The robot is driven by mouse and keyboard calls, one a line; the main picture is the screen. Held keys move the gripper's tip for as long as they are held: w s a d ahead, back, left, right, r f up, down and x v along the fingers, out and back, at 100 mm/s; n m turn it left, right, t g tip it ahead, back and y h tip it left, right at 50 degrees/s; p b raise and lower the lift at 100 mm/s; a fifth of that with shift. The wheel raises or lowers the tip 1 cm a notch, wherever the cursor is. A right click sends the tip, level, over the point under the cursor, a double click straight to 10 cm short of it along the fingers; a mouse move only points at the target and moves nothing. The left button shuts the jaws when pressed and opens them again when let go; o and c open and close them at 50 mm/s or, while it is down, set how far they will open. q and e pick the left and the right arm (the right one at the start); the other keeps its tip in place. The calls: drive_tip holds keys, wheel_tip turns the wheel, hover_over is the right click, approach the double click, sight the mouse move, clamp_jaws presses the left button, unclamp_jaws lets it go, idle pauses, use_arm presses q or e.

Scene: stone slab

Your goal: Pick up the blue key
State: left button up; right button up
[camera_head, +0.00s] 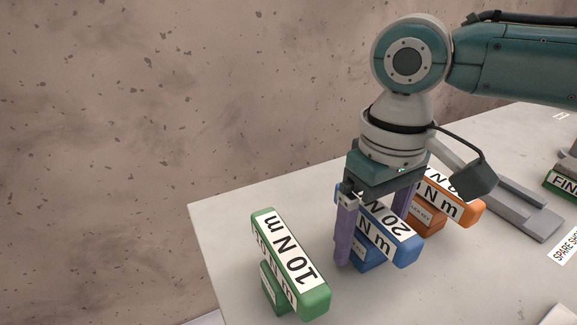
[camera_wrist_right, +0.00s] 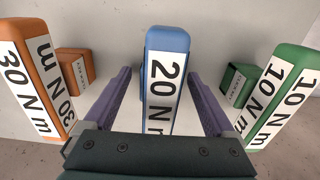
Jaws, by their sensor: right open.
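The blue key (camera_head: 405,252) stands on the pale slab and bears a white "20 N m" label. It also shows in the right wrist view (camera_wrist_right: 168,40), upright in the picture between the fingers. My right gripper (camera_head: 372,240) is lowered over it from above. Its two purple fingers are open, one on each side of the blue key. In the right wrist view, gaps show between the key and both fingers of the gripper (camera_wrist_right: 160,100). The gripper hides part of the key in the head view. My left gripper is not in view.
A green "10 N m" key (camera_head: 318,298) stands to the left, and an orange "30 N m" key (camera_head: 468,212) to the right. The slab (camera_head: 235,215) is bare at its left end. A grey fixture (camera_head: 525,210) lies further right, near a green-labelled block (camera_head: 561,186).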

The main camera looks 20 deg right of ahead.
clamp_jaws()
idle(0.7)
